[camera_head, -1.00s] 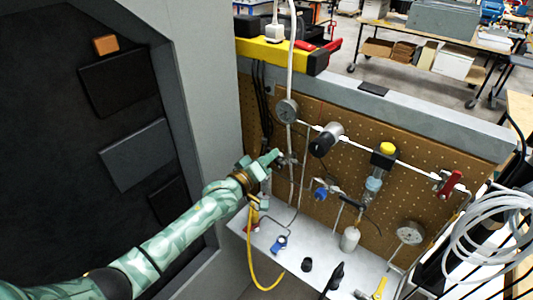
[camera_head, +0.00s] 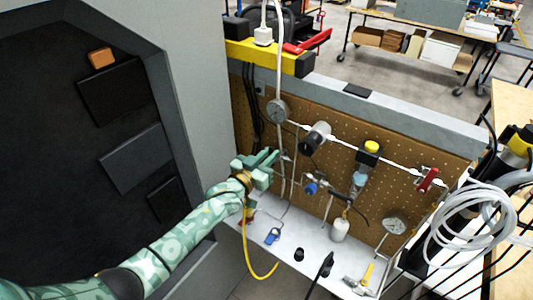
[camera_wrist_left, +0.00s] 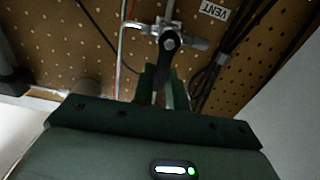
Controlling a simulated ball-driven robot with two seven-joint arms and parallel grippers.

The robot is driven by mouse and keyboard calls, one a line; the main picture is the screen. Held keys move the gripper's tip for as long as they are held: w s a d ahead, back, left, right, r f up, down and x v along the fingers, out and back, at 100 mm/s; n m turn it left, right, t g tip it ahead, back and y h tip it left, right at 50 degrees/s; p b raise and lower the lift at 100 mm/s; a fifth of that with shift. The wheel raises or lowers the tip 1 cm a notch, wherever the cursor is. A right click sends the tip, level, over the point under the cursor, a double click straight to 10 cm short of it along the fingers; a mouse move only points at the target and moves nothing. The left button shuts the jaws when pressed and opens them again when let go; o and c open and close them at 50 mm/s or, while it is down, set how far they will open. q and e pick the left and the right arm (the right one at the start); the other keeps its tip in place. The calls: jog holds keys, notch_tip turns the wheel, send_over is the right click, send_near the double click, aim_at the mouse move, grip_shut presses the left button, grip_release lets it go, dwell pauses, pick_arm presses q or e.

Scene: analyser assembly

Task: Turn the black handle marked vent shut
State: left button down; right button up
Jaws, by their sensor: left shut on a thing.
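The black vent handle (camera_wrist_left: 167,62) hangs from a metal valve body (camera_wrist_left: 185,43) on the brown pegboard in the left wrist view. It points down toward my wrist, slightly tilted, with its lower end between the fingers. A white label reading VENT (camera_wrist_left: 214,11) is beside the valve. My left gripper (camera_wrist_left: 163,86) is shut on the handle. In the head view my left gripper (camera_head: 274,159) reaches the left part of the pegboard (camera_head: 350,145) and the handle is too small to make out there. My right gripper is not in view.
A pressure gauge (camera_head: 278,110) and pipe run above the gripper. A red-handled valve (camera_head: 428,179) is at the right. A blue padlock (camera_head: 272,236) and a white bottle (camera_head: 340,230) are on the shelf below. Black cables (camera_wrist_left: 215,65) run close right of the fingers.

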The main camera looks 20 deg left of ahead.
pick_arm(q)
jog(key=shift+s+d+f+m, duration=0.1)
jog(key=shift+d+f+m, duration=0.05)
jog(key=shift+m, duration=0.15)
dwell(0.4)
jog(key=c, duration=1.4)
grip_release()
jog(key=p+v, duration=0.1)
jog(key=v, duration=1.5)
jog(key=shift+p, duration=0.3)
jog(key=shift+s, duration=0.1)
